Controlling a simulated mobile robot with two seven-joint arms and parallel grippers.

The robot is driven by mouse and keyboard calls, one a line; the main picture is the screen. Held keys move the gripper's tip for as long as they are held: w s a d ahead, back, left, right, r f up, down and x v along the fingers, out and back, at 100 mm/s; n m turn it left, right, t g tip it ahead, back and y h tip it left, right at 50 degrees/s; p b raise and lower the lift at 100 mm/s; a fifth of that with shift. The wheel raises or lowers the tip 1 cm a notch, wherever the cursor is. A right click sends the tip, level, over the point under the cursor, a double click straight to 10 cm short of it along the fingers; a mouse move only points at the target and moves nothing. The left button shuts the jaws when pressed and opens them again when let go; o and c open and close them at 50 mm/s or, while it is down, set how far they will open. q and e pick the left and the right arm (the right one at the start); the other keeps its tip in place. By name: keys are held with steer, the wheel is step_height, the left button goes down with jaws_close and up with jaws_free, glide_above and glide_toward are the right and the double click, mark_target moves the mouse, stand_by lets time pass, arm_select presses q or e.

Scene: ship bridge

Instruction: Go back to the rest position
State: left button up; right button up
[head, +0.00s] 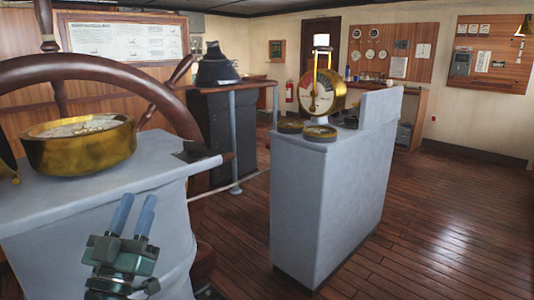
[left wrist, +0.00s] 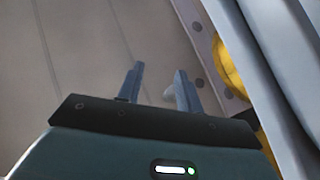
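My left gripper (head: 134,214) is in the lower left of the head view, in front of the grey console (head: 60,222) with the brass compass. Its two blue-grey fingers point up and stand a little apart with nothing visible between them. In the left wrist view the fingers (left wrist: 154,84) are also apart and empty. My right gripper is not in view.
A brass compass (head: 82,150) sits on the near console beside a large wooden ship's wheel (head: 110,76). A grey pedestal (head: 325,200) with a brass telegraph (head: 322,92) stands in the middle. The wooden floor (head: 450,215) at the right is clear.

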arm_select(q)
steer(key=s+d+f+m+g+h, duration=0.1)
steer(key=s+d+f+g, duration=0.3)
steer(key=f, duration=0.5)
steer(key=s+d+f+m+g+h, duration=0.1)
steer(key=s+d+f+g, duration=0.25)
steer(key=f, duration=0.55)
steer(key=s+d+f+g, duration=0.5)
steer(key=s+f, duration=0.5)
steer(key=s, duration=0.1)
steer(key=r+p, duration=0.1)
steer(key=p, duration=0.4)
steer(key=r+m+g+p, duration=0.1)
steer(key=p, duration=0.3)
steer(key=a+r+g+p, duration=0.1)
steer(key=r+p, duration=0.1)
steer(key=p, duration=0.3)
steer(key=shift+w+m+g+p, duration=0.15)
steer(key=shift+m+g+p, duration=0.1)
steer(key=shift+m+p, duration=0.1)
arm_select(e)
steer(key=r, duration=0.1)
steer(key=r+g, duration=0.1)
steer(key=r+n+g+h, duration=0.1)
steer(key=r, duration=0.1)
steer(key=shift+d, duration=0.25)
